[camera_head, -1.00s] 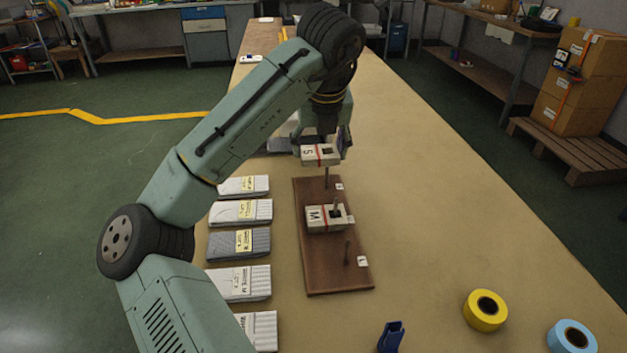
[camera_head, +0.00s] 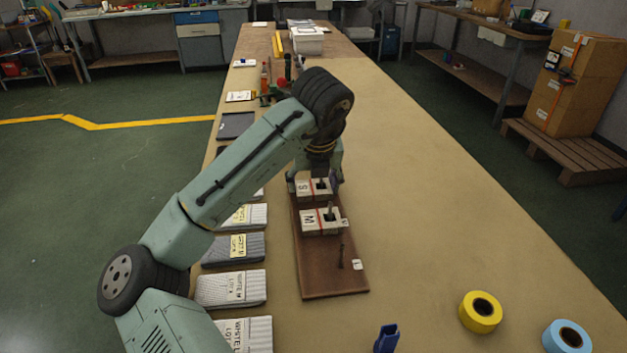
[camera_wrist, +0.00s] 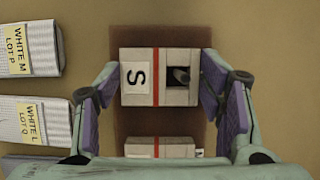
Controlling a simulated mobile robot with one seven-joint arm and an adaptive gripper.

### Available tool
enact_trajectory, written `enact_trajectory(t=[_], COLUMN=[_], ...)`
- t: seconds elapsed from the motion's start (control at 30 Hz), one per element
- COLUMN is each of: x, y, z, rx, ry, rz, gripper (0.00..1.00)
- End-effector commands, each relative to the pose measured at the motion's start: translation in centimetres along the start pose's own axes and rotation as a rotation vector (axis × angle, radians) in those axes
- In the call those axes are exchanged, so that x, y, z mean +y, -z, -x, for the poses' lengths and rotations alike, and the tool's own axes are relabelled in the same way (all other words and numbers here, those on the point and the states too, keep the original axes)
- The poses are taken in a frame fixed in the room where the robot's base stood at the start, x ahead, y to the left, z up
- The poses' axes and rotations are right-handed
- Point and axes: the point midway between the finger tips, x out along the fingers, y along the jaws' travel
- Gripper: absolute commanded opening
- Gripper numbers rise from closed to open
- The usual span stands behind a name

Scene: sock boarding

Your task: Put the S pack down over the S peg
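The S pack (camera_head: 304,187), a pale block with a red band and a square hole, is level at the far end of the brown board (camera_head: 332,280). My gripper (camera_wrist: 160,82) has a finger at each side of it, close against its edges, and appears shut on it. The S peg (camera_wrist: 181,76) shows inside the hole in the wrist view, so the pack is around the peg. I cannot tell whether its underside touches the board. The M pack (camera_head: 312,222) sits around its peg just nearer; it also shows in the wrist view (camera_wrist: 148,150).
A bare peg (camera_head: 341,258) stands at the board's near end. Several sock packs (camera_head: 231,288) lie in a row left of the board. Yellow tape (camera_head: 481,312), blue tape (camera_head: 568,337) and a blue object (camera_head: 387,339) lie in front.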

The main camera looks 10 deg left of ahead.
Motion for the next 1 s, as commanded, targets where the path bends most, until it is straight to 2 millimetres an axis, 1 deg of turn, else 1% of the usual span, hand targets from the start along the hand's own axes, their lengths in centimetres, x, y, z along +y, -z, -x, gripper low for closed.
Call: enact_trajectory(t=[0.03, 0.2, 0.27, 0.53, 0.63, 0.77, 1.0], x=[0.0, 0.0, 0.0, 0.0, 0.0, -0.1, 0.1], y=[0.0, 0.0, 0.0, -0.1, -0.2, -0.2, -0.3], z=[0.0, 0.0, 0.0, 0.1, 0.6, 2.3, 7.7], rx=[0.0, 0.0, 0.0, 0.0, -0.002, -0.003, -0.004], ry=[0.0, 0.0, 0.0, 0.0, -0.001, 0.001, -0.004], rz=[0.0, 0.0, 0.0, 0.0, 0.0, -0.001, -0.001], gripper=[0.67, 0.78, 0.81, 0.81, 0.81, 0.81, 0.81])
